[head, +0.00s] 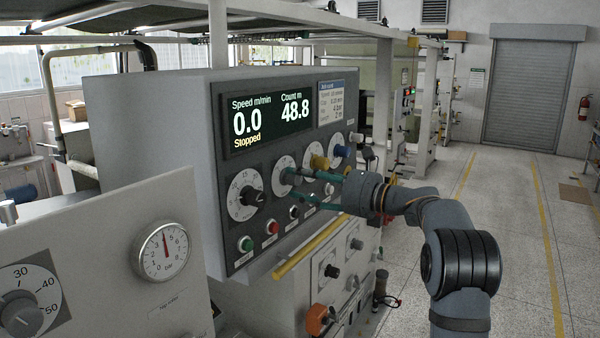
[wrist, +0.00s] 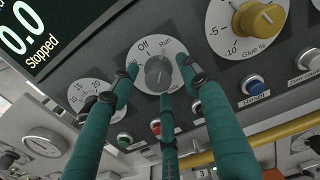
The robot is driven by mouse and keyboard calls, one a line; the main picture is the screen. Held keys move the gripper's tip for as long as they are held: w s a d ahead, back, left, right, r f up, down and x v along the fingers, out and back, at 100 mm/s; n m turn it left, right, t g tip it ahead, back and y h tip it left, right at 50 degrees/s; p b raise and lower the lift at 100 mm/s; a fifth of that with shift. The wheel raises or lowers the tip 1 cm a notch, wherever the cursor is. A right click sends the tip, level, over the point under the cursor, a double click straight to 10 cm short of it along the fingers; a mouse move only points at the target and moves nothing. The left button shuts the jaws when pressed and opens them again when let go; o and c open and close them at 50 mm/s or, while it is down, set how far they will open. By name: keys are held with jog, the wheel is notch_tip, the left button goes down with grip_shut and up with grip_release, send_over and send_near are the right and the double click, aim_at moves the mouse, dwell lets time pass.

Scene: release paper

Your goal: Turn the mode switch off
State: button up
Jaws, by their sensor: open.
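The mode switch is a grey knob (wrist: 158,73) on a round white dial marked Off at upper left and Run at upper right. I cannot tell clearly which mark its pointer faces. In the head view its white dial (head: 281,166) is partly hidden by my fingers. My gripper (head: 291,186) is open, reaching in from the right to the panel. In the wrist view my gripper's teal fingertips (wrist: 158,66) stand left, right and below the knob, spread around it. I cannot tell whether any finger touches it.
The display (head: 268,116) reads 0.0 speed, count 48.8 and Stopped. A black-knobbed dial (head: 246,195) is to the left and a yellow knob (wrist: 259,19) to the right. Green (head: 245,244), red (head: 272,227) and blue (wrist: 254,84) buttons sit below. A yellow rail (head: 305,250) runs under the panel.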

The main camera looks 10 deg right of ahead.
jog(key=shift+w+a, duration=0.2)
jog(key=shift+a, duration=0.25)
jog(key=shift+d, duration=0.1)
jog(key=c, duration=1.1)
jog(key=shift+f+n+b, duration=0.1)
jog(key=shift+n+b, duration=0.4)
jog(key=shift+b, duration=0.2)
jog(key=shift+c, duration=0.3)
jog(key=n+b, duration=0.2)
jog(key=b, duration=0.1)
jog(key=shift+f+n, duration=0.15)
jog(key=shift+n, duration=0.15)
jog(key=shift+r+n+b, duration=0.2)
jog(key=shift+n+b, duration=1.85)
jog(key=shift+n, duration=0.55)
